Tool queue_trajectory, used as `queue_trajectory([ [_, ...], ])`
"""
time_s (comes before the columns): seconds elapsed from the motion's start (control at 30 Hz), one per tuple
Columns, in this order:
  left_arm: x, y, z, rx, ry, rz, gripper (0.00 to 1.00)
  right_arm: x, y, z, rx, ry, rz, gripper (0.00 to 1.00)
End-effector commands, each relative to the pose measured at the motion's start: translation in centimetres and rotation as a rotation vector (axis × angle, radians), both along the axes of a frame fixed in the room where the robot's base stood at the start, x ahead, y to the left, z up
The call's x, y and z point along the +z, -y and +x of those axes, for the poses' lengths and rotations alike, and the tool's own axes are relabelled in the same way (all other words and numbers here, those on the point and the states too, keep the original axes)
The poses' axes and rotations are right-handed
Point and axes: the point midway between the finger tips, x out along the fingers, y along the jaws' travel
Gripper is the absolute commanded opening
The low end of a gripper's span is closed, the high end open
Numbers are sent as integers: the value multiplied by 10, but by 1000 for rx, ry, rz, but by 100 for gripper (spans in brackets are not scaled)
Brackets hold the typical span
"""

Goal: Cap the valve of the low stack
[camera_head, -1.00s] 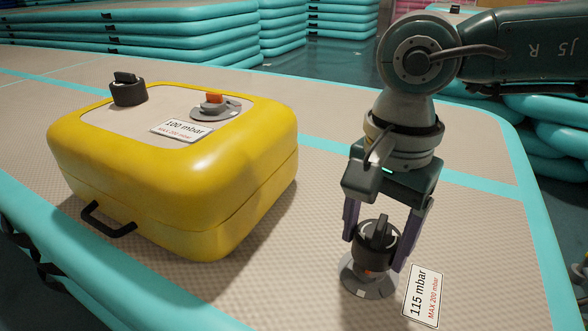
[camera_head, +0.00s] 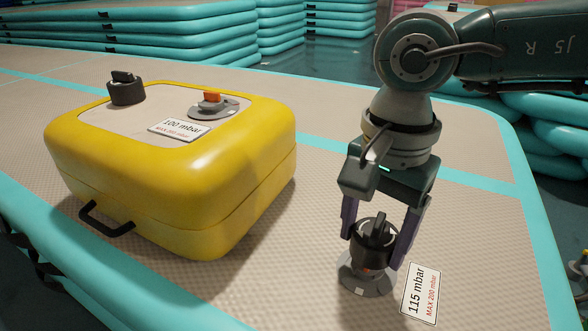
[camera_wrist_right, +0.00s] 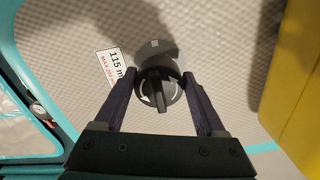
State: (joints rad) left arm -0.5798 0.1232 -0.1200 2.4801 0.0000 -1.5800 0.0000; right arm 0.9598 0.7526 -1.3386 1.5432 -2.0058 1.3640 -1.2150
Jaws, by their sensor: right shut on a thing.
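A black cap (camera_head: 374,240) with a raised grip bar is held between the fingers of my right gripper (camera_head: 372,246). The cap sits over the grey round valve (camera_head: 366,281) of the track's top surface, with a little orange showing just under it. I cannot tell whether the cap is fully seated. A label reading 115 mbar (camera_head: 421,293) lies beside the valve. In the right wrist view the cap (camera_wrist_right: 159,86) is between both fingertips (camera_wrist_right: 158,88), with the grey valve flange (camera_wrist_right: 157,43) partly hidden behind it. My left gripper is not in view.
A yellow inflatable case (camera_head: 200,180) stands to the left. It carries another black cap (camera_head: 126,88), a valve with an orange centre (camera_head: 212,103) and a 100 mbar label (camera_head: 180,129). Stacked tracks (camera_head: 180,30) stand behind. The surface between case and valve is clear.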

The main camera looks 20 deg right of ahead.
Motion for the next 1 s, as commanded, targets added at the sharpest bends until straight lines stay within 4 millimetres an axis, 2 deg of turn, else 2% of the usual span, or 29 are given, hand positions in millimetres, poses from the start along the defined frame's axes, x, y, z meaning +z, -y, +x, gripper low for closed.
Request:
queue_trajectory([
  [1.0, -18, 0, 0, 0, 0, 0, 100, -21, 0, 0, 0, 0, 0, 20],
])
